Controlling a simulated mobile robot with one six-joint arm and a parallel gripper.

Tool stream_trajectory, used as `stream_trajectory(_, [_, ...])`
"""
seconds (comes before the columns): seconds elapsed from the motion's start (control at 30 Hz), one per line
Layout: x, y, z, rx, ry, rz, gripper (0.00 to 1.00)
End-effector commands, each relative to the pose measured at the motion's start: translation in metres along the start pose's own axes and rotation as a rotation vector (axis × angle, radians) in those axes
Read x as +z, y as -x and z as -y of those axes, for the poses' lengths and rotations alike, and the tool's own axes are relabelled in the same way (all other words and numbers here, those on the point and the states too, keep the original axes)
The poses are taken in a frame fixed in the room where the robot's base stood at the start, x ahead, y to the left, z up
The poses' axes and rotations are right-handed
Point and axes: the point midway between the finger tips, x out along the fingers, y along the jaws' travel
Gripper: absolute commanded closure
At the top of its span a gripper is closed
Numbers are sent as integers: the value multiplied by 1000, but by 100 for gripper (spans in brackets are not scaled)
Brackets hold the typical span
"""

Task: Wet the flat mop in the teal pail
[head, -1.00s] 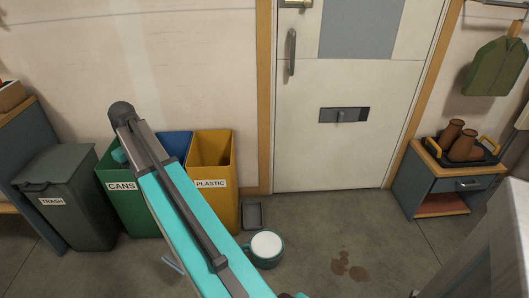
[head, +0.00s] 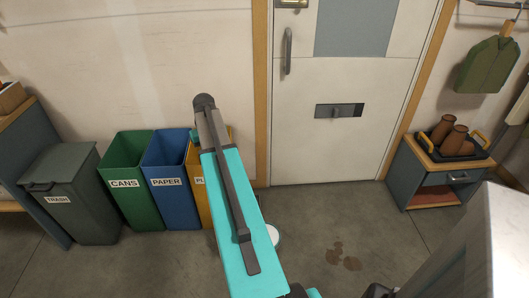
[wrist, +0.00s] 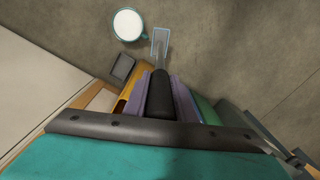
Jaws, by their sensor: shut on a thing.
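The teal pail (wrist: 114,30) stands on the floor in the wrist view, with a round white surface inside its rim. In the head view only the right side of the pail (head: 278,238) shows past my arm. My gripper (wrist: 161,90) is shut on the dark handle of the flat mop (wrist: 160,42). The mop's pale blue-edged rectangular head is at the far end of its pole, to the right of the pail and apart from it in the wrist picture. Its height above the floor is hard to tell. The head view hides my gripper and the mop.
Trash (head: 70,190), green cans (head: 130,185) and blue paper (head: 170,185) bins line the wall; the yellow plastic bin (head: 197,185) is partly covered. A dark tray (wrist: 122,67) lies near the pail. Brown stains (head: 342,257) mark open floor before the door (head: 330,150).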

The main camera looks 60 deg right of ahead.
Motion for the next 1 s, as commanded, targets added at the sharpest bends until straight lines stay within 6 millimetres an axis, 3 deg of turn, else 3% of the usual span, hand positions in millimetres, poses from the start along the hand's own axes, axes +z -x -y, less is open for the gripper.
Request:
stream_trajectory(0.1, [5, 1, -32, 0, -66, 0, 100])
stream_trajectory(0.6, [41, -13, -154, 0, -333, 0, 100])
stream_trajectory(0.8, [55, -19, -186, 0, -406, -1, 100])
stream_trajectory(1.0, [61, -21, -198, 0, -434, -2, 100])
